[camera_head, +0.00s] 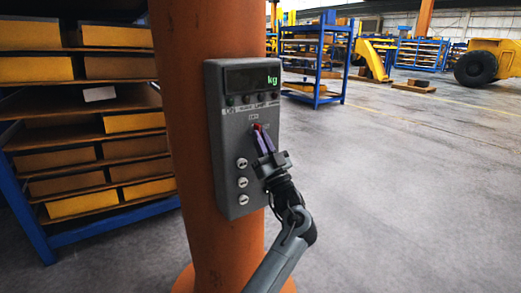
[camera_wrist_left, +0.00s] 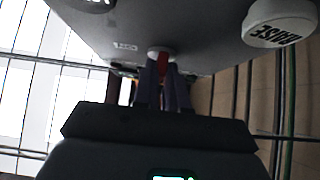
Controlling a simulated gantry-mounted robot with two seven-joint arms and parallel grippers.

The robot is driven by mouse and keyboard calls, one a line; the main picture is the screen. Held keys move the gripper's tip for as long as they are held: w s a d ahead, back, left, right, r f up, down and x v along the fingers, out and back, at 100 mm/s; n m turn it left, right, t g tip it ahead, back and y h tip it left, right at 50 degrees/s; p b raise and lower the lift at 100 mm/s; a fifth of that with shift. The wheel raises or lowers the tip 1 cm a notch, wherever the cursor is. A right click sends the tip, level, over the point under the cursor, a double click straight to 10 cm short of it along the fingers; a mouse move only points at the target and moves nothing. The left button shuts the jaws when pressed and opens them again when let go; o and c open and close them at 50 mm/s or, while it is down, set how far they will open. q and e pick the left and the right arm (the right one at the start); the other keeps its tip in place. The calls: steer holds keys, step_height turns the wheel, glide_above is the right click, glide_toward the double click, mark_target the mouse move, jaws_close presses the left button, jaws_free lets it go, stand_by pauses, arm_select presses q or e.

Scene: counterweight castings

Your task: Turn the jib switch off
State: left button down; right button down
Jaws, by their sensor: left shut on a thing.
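The grey control box (camera_head: 226,172) is fixed to the orange column, with a display reading "kg" at its top. The red jib switch (camera_head: 256,127) is a small lever on its front, below the row of labels. My left gripper (camera_head: 262,141) has its two purplish fingers shut on the red switch. In the left wrist view the red switch (camera_wrist_left: 162,63) shows between the fingertips, in front of its pale round base. The fingers partly hide the lever, and I cannot tell its exact setting. My right gripper is not in view.
Several white round buttons (camera_head: 242,182) sit on the box, left of my gripper; a "RAISE" button (camera_wrist_left: 280,25) shows in the left wrist view. The orange column (camera_head: 182,60) stands behind the box. A rack of yellow bins (camera_head: 83,206) stands at left. The floor at right is clear.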

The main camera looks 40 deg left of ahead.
arm_select(q)
steer(key=shift+r+g, duration=0.15)
steer(key=shift+g, duration=0.15)
steer(key=c, duration=1.2)
jaws_free()
steer(key=p+v, duration=0.1)
steer(key=v, duration=0.9)
steer(key=shift+d+f, duration=0.2)
steer(key=shift+f, duration=0.2)
